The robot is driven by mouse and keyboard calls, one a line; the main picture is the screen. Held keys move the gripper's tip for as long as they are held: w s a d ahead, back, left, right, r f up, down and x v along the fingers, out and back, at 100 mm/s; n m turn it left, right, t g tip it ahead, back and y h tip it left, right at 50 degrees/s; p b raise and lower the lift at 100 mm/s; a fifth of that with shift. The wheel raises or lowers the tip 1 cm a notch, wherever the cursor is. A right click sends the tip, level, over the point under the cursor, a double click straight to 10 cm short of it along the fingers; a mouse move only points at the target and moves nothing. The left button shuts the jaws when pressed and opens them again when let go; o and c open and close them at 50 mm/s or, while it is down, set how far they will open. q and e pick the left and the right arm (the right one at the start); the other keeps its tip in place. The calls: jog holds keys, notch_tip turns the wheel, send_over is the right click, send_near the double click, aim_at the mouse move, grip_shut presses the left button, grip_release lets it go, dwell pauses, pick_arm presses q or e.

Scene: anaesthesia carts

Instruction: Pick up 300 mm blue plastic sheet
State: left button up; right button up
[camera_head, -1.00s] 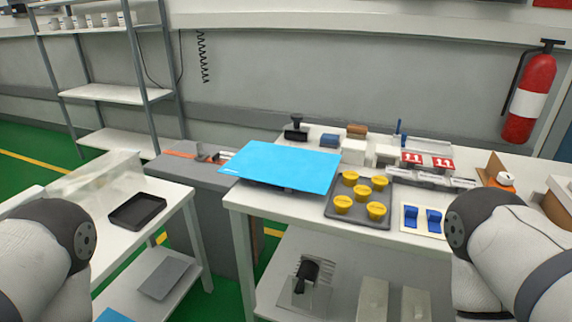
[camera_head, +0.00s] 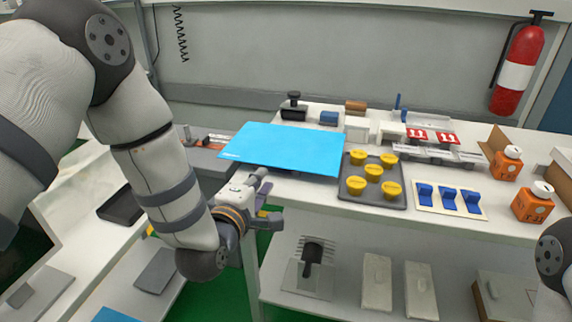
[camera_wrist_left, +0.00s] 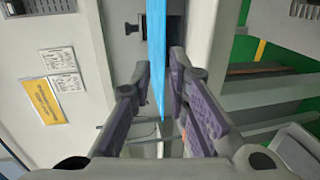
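My left gripper (camera_head: 265,198) is at that front edge, just below and in front of the sheet. In the left wrist view, the sheet (camera_wrist_left: 157,50) shows almost edge-on as a narrow strip running between the two open fingers (camera_wrist_left: 160,72). Narrow gaps seem to remain beside it; contact cannot be told. My right gripper is out of view; only part of my right arm shows at the lower right.
A grey tray with yellow knobs (camera_head: 354,199) stands close to the sheet's right side. Blue switches (camera_head: 448,197) and orange containers (camera_head: 533,204) are further right. Small items stand behind the sheet. A lower shelf (camera_head: 345,311) holds several parts. A black tray (camera_head: 118,209) is at left.

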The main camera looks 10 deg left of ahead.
aim_at(273, 178)
pick_arm(q)
jog(key=w+b, duration=0.1)
jog(key=w, duration=0.1)
jog(key=w+f+b, duration=0.1)
jog(key=w, duration=0.2)
jog(key=w+f+b, duration=0.1)
jog(key=w, duration=0.2)
jog(key=shift+d+f, duration=0.2)
jog(key=shift+f, duration=0.05)
jog(key=shift+w+r, duration=0.1)
jog(key=shift+w, duration=0.4)
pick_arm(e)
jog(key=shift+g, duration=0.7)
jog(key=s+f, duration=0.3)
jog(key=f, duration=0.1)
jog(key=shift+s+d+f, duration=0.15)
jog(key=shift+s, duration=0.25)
pick_arm(q)
grip_shut()
